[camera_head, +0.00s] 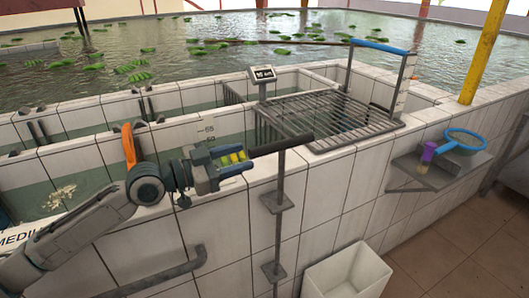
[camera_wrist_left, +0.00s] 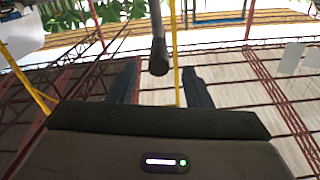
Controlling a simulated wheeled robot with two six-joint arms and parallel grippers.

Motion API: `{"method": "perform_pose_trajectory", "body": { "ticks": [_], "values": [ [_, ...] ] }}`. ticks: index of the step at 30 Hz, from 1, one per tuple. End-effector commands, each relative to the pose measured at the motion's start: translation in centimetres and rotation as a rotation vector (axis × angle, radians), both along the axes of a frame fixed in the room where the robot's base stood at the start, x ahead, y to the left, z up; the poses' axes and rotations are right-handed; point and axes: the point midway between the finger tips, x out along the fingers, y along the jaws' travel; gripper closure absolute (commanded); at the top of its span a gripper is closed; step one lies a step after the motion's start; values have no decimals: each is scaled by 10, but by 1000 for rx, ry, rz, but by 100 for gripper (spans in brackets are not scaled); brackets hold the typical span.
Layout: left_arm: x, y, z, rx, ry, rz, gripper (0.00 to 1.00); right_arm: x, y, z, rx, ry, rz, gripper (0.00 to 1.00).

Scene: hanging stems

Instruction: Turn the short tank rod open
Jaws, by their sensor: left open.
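A dark vertical rod (camera_head: 279,205) stands at the front of the white tiled tank wall, held by small grey brackets. A black bar handle (camera_head: 285,145) lies nearly level across its top. My left gripper (camera_head: 246,161) is open at the left end of this handle, with yellow showing between its fingers. In the left wrist view, the handle's dark round end (camera_wrist_left: 158,62) shows between the spread fingers of my left gripper (camera_wrist_left: 160,80), with a gap on both sides. My right gripper is not in view.
A metal grate (camera_head: 335,115) with a blue-topped rail lies over the tank to the right. A small sign (camera_head: 262,74) stands behind the handle. A white bin (camera_head: 347,272) is on the floor. A grey shelf (camera_head: 440,173) holds a purple-handled brush and a blue-rimmed net.

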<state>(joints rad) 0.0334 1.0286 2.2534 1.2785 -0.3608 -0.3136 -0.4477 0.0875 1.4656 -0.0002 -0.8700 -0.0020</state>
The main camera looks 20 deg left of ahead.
Motion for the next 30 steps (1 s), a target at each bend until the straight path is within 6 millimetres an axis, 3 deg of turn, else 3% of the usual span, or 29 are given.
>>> {"method": "perform_pose_trajectory", "body": {
  "ticks": [30],
  "values": [
    [55,-44,1,-2,1,-2,55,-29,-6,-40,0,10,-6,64]
  ]
}}
